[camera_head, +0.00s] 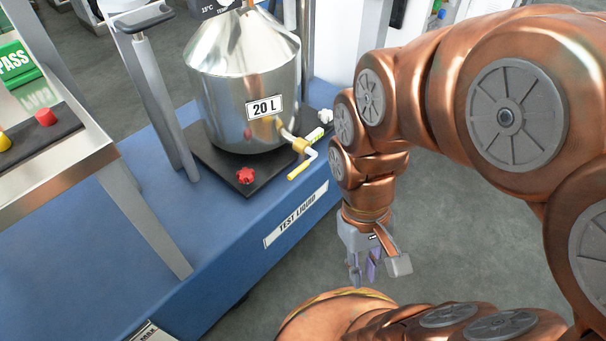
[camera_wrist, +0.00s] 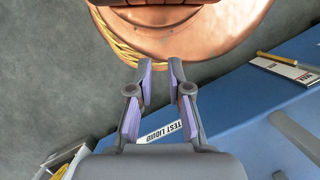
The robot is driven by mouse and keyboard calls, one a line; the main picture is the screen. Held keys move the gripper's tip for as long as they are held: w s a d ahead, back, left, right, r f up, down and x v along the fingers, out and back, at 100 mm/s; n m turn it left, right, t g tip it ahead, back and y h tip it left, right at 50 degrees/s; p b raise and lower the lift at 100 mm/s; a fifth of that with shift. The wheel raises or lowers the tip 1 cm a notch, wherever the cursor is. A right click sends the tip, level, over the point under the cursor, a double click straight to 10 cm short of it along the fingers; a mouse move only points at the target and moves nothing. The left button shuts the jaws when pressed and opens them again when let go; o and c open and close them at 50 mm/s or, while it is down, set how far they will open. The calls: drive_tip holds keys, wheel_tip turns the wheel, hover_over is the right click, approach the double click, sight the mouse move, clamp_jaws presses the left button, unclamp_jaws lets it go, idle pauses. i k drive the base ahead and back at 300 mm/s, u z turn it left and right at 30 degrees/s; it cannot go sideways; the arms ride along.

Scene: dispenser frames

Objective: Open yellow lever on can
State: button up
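The can (camera_head: 243,85) is a shiny steel vessel labelled "20 L", standing on a dark plate on a blue bench. A yellow tap sticks out low on its right side. Its lever (camera_head: 302,166) has a pale bent arm with a yellow end and points down and to the left. My gripper (camera_head: 364,272) hangs to the right of and below the lever, off the bench edge, clearly apart from it. In the wrist view my gripper (camera_wrist: 159,68) is open, with an empty gap between its purple-padded fingers. The can and lever are not seen in the wrist view.
The blue bench (camera_head: 200,300) bears a "TEST LIQUID" label on its side. A red knob (camera_head: 245,176) sits on the plate's front corner. Grey posts flank the can. A metal side table (camera_head: 70,165) with red and yellow buttons stands left. Grey floor is clear between bench and arm.

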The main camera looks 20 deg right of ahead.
sight(301, 168)
drive_tip(key=z, duration=0.55)
drive_tip(key=k, duration=1.35)
drive_tip(key=z, duration=0.2)
drive_tip(key=i, duration=0.5)
drive_tip(key=u, duration=1)
drive_tip(key=i, duration=0.4)
drive_tip(key=u, duration=0.3)
